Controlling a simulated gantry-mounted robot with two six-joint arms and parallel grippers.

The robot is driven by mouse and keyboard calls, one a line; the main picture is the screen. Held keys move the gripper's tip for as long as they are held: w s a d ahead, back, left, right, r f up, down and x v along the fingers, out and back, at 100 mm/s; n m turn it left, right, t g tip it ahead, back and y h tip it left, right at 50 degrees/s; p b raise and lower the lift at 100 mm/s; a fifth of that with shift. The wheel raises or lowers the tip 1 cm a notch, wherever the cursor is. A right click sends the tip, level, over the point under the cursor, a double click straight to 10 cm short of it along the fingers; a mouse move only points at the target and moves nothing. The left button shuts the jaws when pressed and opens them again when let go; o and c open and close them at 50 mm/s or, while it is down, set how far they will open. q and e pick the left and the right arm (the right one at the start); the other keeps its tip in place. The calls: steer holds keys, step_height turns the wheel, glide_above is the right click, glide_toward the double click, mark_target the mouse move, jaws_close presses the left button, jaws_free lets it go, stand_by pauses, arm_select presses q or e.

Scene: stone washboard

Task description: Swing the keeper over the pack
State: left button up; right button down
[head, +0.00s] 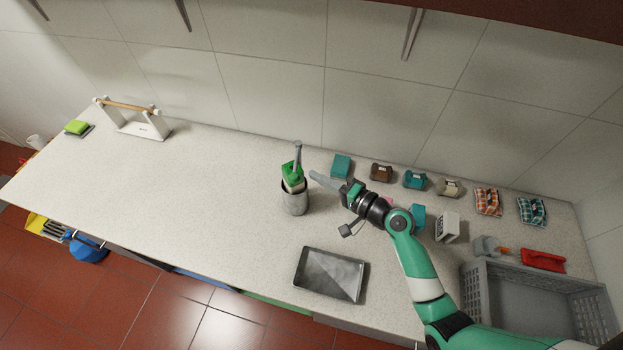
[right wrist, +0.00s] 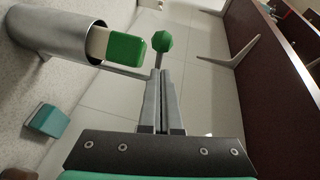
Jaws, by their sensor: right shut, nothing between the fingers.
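A grey metal cylinder holder (head: 294,203) stands upright near the middle of the counter. A white pack with a green end (right wrist: 125,47) sticks out of its mouth. The keeper shows in the right wrist view as a thin grey rod with a green faceted knob (right wrist: 166,42), to the right of the pack's green end. My right gripper (head: 312,173) is shut and empty just right of the holder's top. In the right wrist view its fingertips (right wrist: 163,72) overlap the rod below the knob; I cannot tell whether they touch. My left gripper is not in view.
A dark tray (head: 330,275) lies in front. Several small wrapped bundles (head: 487,202) line the wall at right. A grey crate (head: 475,300) and red item (head: 543,260) are at far right. A white stand (head: 142,129) is at far left.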

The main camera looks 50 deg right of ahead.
mark_target(297, 180)
steer(key=shift+w+a+f, duration=0.25)
steer(key=shift+w+a, duration=0.35)
steer(key=shift+a, duration=0.2)
steer(key=shift+w+a+p, duration=0.2)
steer(key=shift+w+a, duration=0.25)
steer(key=shift+a, duration=0.2)
steer(key=shift+w+a+p, duration=0.15)
steer(key=shift+w+a, duration=0.3)
steer(key=shift+a, duration=0.15)
steer(key=shift+d, duration=0.1)
